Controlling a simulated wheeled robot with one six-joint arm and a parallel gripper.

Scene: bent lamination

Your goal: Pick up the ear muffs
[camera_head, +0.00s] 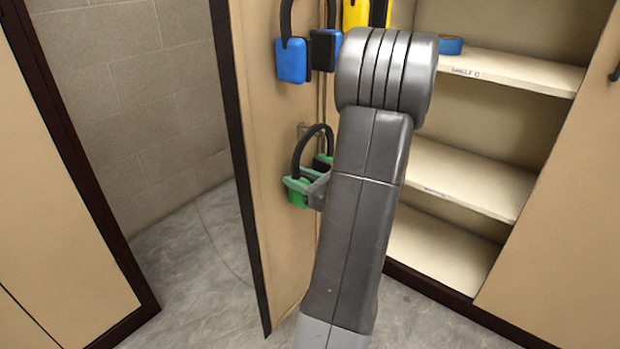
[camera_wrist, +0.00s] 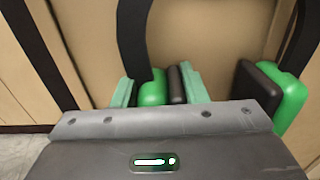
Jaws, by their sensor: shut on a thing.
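Green ear muffs (camera_head: 298,192) with a black headband are at the open cabinet door, below the blue ear muffs. My gripper (camera_head: 306,186) is at them, and its fingers are closed around one green cup. In the wrist view that green cup (camera_wrist: 153,90) sits between the two light green fingertips of my gripper (camera_wrist: 160,90). The other green cup (camera_wrist: 290,100) with its black pad shows outside the fingers at the right. My arm hides part of the ear muffs in the head view. I cannot tell whether the headband still touches a hook.
Blue ear muffs (camera_head: 292,60) and yellow ear muffs (camera_head: 356,14) hang higher up. The cabinet door (camera_head: 285,240) stands open right beside the gripper. Shelves (camera_head: 470,180) are at the right, with a blue roll (camera_head: 451,45) on the top one. Floor (camera_head: 205,270) is clear at the left.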

